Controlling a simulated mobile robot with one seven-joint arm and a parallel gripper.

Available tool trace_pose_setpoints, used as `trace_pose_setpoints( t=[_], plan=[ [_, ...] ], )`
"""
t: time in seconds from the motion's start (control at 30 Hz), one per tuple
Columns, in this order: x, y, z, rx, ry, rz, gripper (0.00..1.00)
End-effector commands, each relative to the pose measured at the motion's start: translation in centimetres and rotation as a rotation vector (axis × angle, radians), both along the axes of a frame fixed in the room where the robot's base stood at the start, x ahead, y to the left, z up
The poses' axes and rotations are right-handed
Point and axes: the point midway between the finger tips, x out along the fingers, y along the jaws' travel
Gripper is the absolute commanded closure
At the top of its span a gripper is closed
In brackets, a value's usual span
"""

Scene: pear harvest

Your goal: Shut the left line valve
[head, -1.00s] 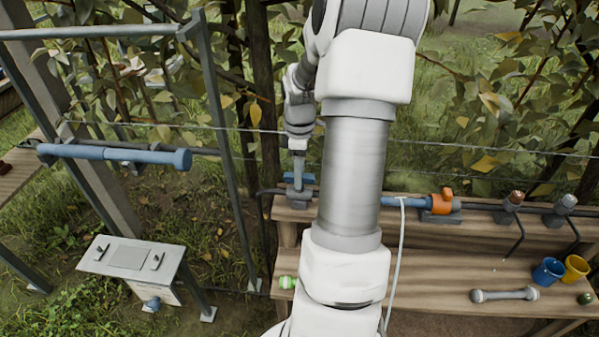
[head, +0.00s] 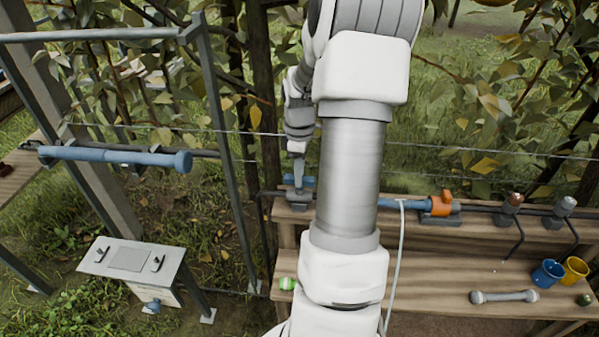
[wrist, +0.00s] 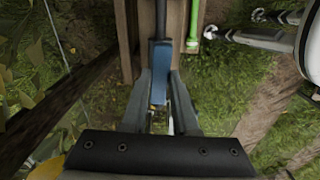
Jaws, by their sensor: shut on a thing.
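The left line valve (head: 299,201) sits on the dark pipe at the left end of the wooden bench's upper shelf. It has a grey body and a blue handle (head: 307,181). My gripper (head: 298,184) reaches down onto the handle from above. In the wrist view the blue handle (wrist: 160,58) lies lengthwise between the two grey fingers of my gripper (wrist: 159,80), which are shut on it. My arm hides the pipe just right of the valve in the head view. How far the handle is turned is hard to tell.
An orange valve (head: 442,204) is on the same pipe to the right, with a pale hose beside it. Blue (head: 547,273) and yellow (head: 575,268) cups stand on the lower bench (head: 440,275). A metal frame post (head: 226,170) rises close left of my gripper.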

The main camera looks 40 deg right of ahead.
Motion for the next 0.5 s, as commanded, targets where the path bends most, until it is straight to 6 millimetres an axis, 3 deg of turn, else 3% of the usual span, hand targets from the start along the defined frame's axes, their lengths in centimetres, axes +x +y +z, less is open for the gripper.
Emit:
trace_pose_setpoints(
  t=[0.5],
  plan=[
    [0.03,0.10,0.18,0.000,0.001,-0.426,1.00]
  ],
)
